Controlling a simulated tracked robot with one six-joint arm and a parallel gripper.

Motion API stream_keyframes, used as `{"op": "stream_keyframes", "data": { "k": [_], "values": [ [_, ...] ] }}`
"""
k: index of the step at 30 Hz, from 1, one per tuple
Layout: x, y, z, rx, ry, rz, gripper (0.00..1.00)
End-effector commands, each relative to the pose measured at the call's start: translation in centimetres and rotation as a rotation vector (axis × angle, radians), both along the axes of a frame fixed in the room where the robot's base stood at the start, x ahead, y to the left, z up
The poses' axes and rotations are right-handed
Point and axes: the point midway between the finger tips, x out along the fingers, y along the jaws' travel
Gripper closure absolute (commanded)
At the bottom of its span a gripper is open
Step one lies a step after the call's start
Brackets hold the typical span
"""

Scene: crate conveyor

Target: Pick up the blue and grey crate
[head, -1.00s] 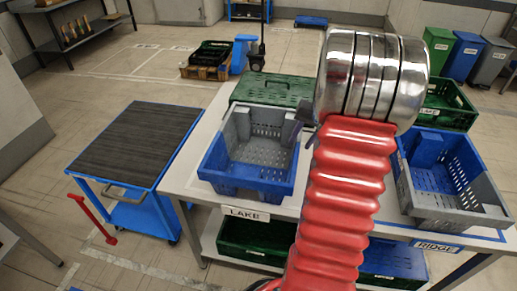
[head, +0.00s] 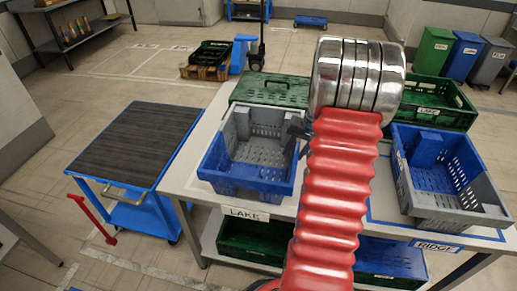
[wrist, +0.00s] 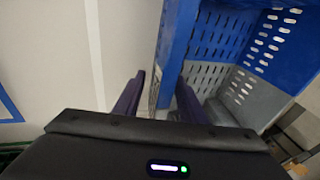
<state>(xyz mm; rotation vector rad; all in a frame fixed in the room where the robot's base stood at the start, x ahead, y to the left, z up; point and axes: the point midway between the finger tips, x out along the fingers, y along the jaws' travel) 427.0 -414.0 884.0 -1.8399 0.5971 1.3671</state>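Two blue and grey crates stand on the table. The left crate (head: 225,172), blue in front and grey behind, stands behind the LAKE label. My gripper (head: 297,133) is at the left crate's right wall, partly hidden behind my red arm. In the wrist view my gripper (wrist: 158,92) is open, with its dark fingers apart. The left crate (wrist: 178,40) fills the right side there, and its wall edge lies between the fingers. Contact cannot be told.
A closed green crate (head: 270,90) stands behind the left crate, and an open green crate (head: 440,117) behind the right one. More crates sit on the lower shelf. A blue cart (head: 135,150) with a dark top stands left of the table (head: 182,180).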

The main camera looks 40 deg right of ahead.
Motion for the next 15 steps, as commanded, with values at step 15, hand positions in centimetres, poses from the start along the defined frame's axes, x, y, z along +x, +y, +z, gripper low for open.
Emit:
{"op": "stream_keyframes", "data": {
  "k": [15],
  "values": [
    [0.47, 0.11, -1.27, 0.0, 0.0, 0.0, 0.63]
  ]
}}
